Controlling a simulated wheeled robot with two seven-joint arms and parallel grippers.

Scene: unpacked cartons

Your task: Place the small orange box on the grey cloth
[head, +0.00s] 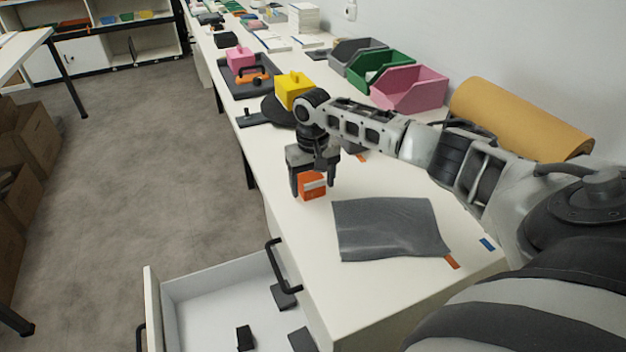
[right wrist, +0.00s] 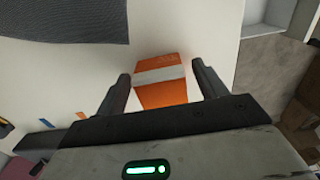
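The small orange box (head: 312,191), with a white band, stands on the white table near its left edge. It also shows in the right wrist view (right wrist: 163,95). My right gripper (head: 313,186) points down over it. In the right wrist view its fingers (right wrist: 160,72) are apart, one on each side of the box, with a visible gap on both sides. The grey cloth (head: 388,228) lies flat and empty on the table, to the right of and nearer than the box. It shows at the upper left in the wrist view (right wrist: 65,18). My left gripper is not in view.
An open drawer (head: 215,267) with dark items juts out below the table edge. Farther back stand a yellow box (head: 294,88), a pink box (head: 240,60) and pink (head: 412,90), green and grey bins. A brown roll (head: 520,119) lies by the wall. Table around the cloth is mostly clear.

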